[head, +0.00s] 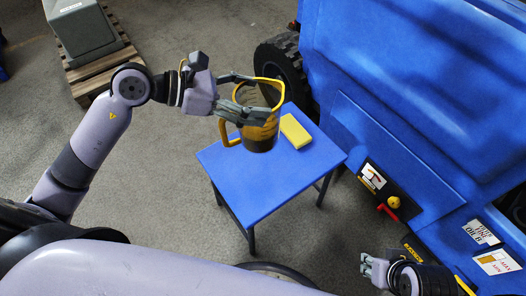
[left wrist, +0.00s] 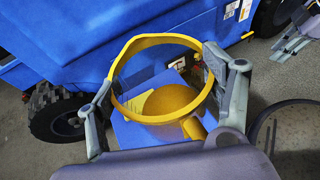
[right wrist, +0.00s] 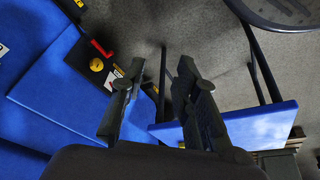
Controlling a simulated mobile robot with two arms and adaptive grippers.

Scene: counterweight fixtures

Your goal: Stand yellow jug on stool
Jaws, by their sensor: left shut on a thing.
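The yellow jug (head: 262,138) has a see-through dark body with a yellow rim and handle. It is upright or nearly so, over the back part of the blue stool (head: 255,190) in the head view. I cannot tell if its base touches the stool. My left gripper (head: 270,101) is shut on the jug, with a finger on each side below the rim. In the left wrist view the jug's rim (left wrist: 165,118) lies between the fingers (left wrist: 160,70). My right gripper (head: 375,270) is empty and open, low at the right; its spread fingers (right wrist: 160,65) show in the right wrist view.
A yellow block (head: 295,131) lies on the stool, just right of the jug. A large blue machine (head: 430,80) with a black tyre stands close on the right. A grey box on a wooden pallet (head: 98,70) is at the back left. The stool's front half is clear.

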